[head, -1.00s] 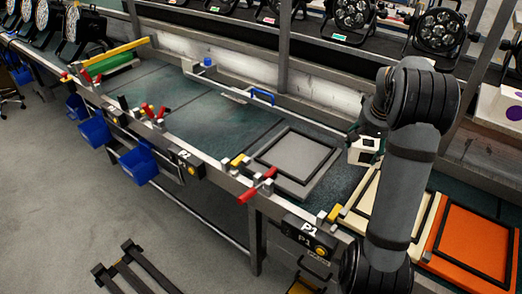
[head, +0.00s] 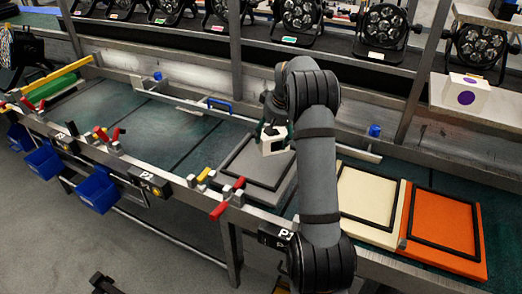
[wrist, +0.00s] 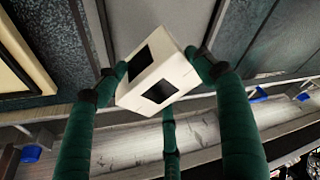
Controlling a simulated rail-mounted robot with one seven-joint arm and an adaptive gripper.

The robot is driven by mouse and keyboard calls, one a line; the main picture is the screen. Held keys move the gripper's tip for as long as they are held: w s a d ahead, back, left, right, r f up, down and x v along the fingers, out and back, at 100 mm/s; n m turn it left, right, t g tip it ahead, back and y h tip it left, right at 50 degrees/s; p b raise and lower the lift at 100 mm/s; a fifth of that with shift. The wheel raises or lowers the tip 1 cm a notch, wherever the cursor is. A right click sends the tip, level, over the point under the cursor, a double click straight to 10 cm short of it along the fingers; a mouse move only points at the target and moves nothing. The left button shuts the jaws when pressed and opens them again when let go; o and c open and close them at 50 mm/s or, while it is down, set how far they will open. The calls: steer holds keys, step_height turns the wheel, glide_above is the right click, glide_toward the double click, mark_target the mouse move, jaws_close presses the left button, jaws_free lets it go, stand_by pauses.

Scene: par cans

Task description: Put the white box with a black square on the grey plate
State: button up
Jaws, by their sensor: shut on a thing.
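The white box with a black square (head: 274,141) is held in my gripper (head: 271,130). In the wrist view the white box (wrist: 139,96) shows two dark squares on adjoining faces and sits tilted between the green fingers of my gripper (wrist: 158,78). The grey plate (head: 247,162), with a thin black frame on it, lies on the bench. In the head view the box overlaps the plate's far right part; I cannot tell whether it touches. The grey plate (wrist: 145,22) also shows behind the box in the wrist view. My arm hides part of the plate's right side.
A cream plate (head: 350,190) and an orange plate (head: 468,218) lie to the right. A metal rail (head: 215,112) runs behind the plates. Red-handled clamps (head: 219,210) line the front edge. A white box with a purple dot (head: 468,95) stands on a shelf.

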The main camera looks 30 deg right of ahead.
mark_target(263, 134)
steer(key=w+a+f, duration=0.2)
steer(key=a, duration=0.1)
step_height(263, 134, down, 4)
steer(key=shift+w+a+f, duration=0.1)
steer(key=shift+c, duration=0.2)
steer(key=o, duration=2)
steer(key=shift+f, duration=0.1)
steer(key=shift+c, duration=0.2)
steer(key=v, duration=1.2)
steer(key=shift+o, duration=0.2)
